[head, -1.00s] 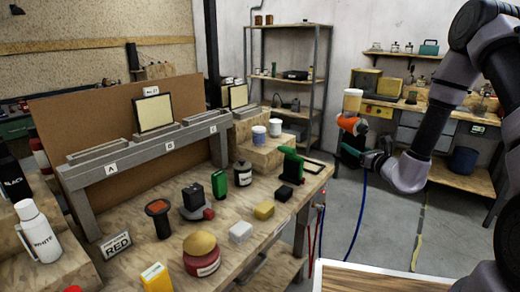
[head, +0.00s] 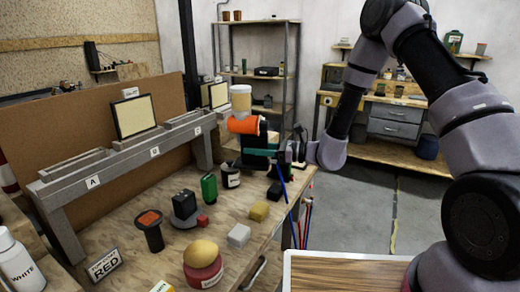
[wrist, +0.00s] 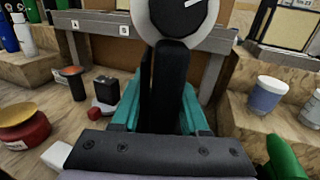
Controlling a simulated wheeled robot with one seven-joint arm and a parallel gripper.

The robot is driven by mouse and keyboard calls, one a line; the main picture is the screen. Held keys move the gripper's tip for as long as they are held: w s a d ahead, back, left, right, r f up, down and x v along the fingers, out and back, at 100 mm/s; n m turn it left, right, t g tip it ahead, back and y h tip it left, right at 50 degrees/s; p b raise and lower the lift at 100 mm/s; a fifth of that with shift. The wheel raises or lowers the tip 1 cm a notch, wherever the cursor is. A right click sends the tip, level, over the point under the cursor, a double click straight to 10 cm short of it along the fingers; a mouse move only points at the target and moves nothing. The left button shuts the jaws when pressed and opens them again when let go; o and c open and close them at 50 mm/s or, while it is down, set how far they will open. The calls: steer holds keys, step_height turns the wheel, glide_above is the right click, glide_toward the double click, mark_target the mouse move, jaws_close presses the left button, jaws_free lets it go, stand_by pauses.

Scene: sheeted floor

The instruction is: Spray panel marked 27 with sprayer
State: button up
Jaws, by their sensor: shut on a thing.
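The sprayer (head: 243,125), with an orange body, black handle and pale cup on top, is held upright above the far right part of the workbench. My gripper (head: 262,153) has teal fingers shut on its black handle; the wrist view shows the handle (wrist: 165,85) between them. A cream panel with a black frame (head: 135,115) stands on the grey rack (head: 120,165), left of the sprayer. A second framed panel (head: 215,95) stands behind the sprayer. The small tag (head: 130,92) above the first panel is too small to read.
The bench holds a red tin with a yellow sponge (head: 202,262), a black-handled tool (head: 150,230), a green bottle (head: 209,187) and small blocks. A blue hose (head: 283,180) hangs near the gripper. Blue and white cans (wrist: 267,95) stand right in the wrist view. Floor to the right is clear.

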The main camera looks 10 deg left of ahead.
steer(key=a, duration=0.3)
steer(key=shift+w, duration=0.1)
steer(key=s+a, duration=0.3)
steer(key=s, duration=0.6)
steer(key=s+a, duration=0.4)
steer(key=s, duration=0.5)
steer(key=shift+s+a, duration=0.15)
steer(key=shift+s, duration=0.05)
